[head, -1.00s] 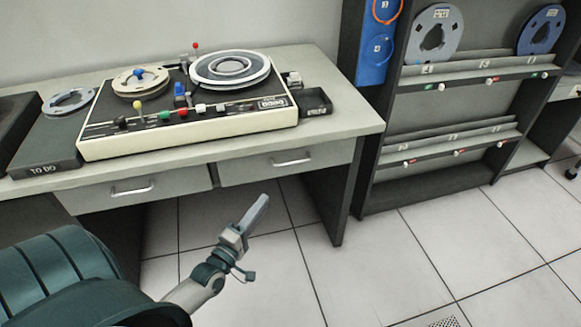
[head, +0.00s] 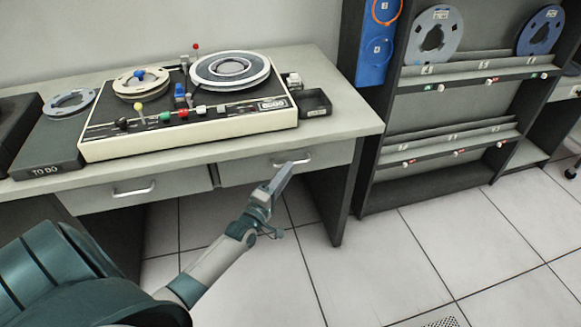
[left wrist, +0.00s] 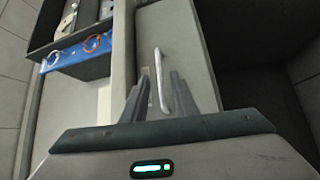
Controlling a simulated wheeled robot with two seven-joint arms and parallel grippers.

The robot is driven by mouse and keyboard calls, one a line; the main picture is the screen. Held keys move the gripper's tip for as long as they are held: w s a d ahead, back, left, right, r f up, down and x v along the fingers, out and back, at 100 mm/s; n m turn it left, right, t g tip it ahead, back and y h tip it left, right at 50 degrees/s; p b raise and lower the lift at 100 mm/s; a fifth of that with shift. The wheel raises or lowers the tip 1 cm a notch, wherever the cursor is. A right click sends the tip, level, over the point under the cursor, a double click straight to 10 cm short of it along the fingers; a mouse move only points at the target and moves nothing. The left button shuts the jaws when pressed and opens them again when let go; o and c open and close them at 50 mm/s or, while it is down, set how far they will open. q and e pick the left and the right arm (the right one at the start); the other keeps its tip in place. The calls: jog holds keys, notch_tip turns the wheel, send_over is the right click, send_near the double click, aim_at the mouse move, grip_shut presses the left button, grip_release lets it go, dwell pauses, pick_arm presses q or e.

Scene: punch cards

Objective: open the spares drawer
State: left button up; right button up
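The desk has two closed grey drawers, a left one (head: 108,196) and a right one (head: 250,172); I cannot read which is the spares drawer. The right drawer's pale bar handle (head: 303,160) also shows in the left wrist view (left wrist: 158,68). My left gripper (head: 287,170) is at the right drawer's front, its tips close to the handle. In the left wrist view its fingers (left wrist: 159,90) stand apart, with the handle between them from this angle. I cannot tell whether they touch it. My right gripper is not in view.
On the desk stand a tape machine (head: 190,128) with reels and coloured knobs, a small black tray (head: 313,103) and a TO DO tray (head: 45,165). A dark rack (head: 440,180) with reels stands to the right. The floor in front is clear.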

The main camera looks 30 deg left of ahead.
pick_arm(q)
jog(key=shift+w+a+r, duration=0.1)
jog(key=shift+w+r, duration=0.1)
jog(key=shift+w, duration=1.45)
grip_shut()
